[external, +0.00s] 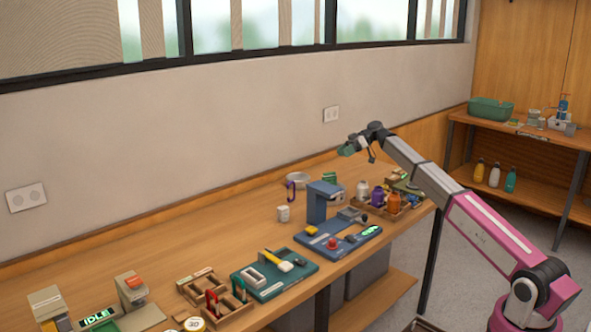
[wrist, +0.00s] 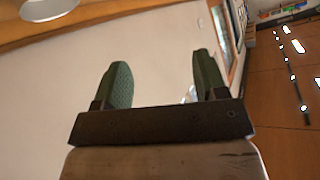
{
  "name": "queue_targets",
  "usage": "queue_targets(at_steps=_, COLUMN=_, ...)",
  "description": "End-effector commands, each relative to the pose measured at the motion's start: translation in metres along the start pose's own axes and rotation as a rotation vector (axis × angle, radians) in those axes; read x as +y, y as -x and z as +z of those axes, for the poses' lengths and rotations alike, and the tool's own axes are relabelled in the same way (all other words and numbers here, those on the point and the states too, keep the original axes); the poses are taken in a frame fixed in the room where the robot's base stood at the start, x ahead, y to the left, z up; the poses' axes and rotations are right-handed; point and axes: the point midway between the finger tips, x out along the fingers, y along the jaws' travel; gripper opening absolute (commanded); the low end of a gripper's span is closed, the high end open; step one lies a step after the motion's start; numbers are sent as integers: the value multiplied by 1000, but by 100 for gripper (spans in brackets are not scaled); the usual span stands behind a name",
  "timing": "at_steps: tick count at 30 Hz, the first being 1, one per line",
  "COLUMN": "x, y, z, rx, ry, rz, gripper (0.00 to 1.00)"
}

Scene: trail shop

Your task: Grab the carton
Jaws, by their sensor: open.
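My gripper (external: 348,150) is raised above the back of the long workbench, near the wall. In the wrist view my gripper (wrist: 161,78) has its two green fingers wide apart, with nothing held between them. A small pale box (external: 284,213), which may be the carton, stands on the bench left of the blue machine (external: 317,202). It is well below and to the left of my gripper, apart from it. The box is too small to make out any marking. I cannot pick out the carton in the wrist view.
A tray of bottles (external: 391,207) stands right of the blue machine. A purple carabiner (external: 290,190) and a metal bowl (external: 298,179) are behind the pale box. A green tool mat (external: 265,289) and wooden organiser (external: 243,313) lie front left. Bare bench (external: 215,235) lies left of the box.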

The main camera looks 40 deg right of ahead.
Motion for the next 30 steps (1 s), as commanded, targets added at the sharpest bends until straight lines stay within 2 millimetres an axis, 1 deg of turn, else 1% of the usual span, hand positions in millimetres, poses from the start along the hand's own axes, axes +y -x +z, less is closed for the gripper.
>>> queue_targets(at_steps=1, x=-2, y=-8, z=-4, rx=-1, ry=-66, rz=-10, gripper=66)
queue_targets(at_steps=5, x=-8, y=-30, z=-13, rx=-7, ry=-289, rz=-35, gripper=66)
queue_targets(at_steps=17, x=-35, y=-104, z=-44, rx=-76, ry=-1071, rz=-105, gripper=66)
queue_targets(at_steps=30, x=-74, y=-184, z=-74, rx=-230, ry=-1927, rz=-122, gripper=66)
